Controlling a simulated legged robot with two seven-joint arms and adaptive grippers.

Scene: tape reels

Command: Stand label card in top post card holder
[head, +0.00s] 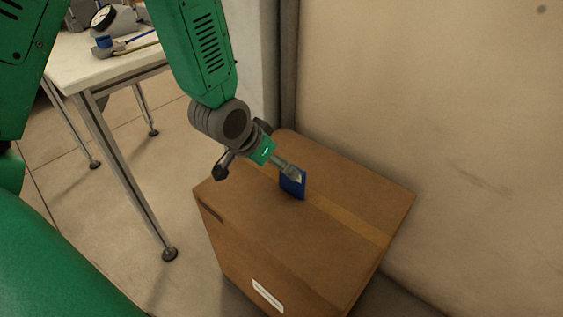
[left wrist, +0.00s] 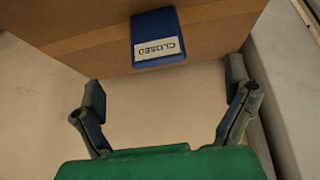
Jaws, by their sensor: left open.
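A blue card (head: 292,183) with a white "CLOSED" label is on top of a cardboard box, on its tape strip. In the left wrist view the card (left wrist: 156,25) shows its label upside down, ahead of and between the open fingers. My left gripper (head: 256,171) is open and empty at the box, close to the card; one finger overlaps the card in the head view. In the left wrist view the gripper (left wrist: 165,82) shows a gap between its fingertips and the card. I cannot make out a card holder. My right gripper is out of view.
The cardboard box (head: 345,195) stands on the floor near a beige wall (head: 430,90). A white table (head: 90,62) on metal legs is at the upper left, with grey reel equipment (head: 103,18) and a blue item on it. Open floor lies between table and box.

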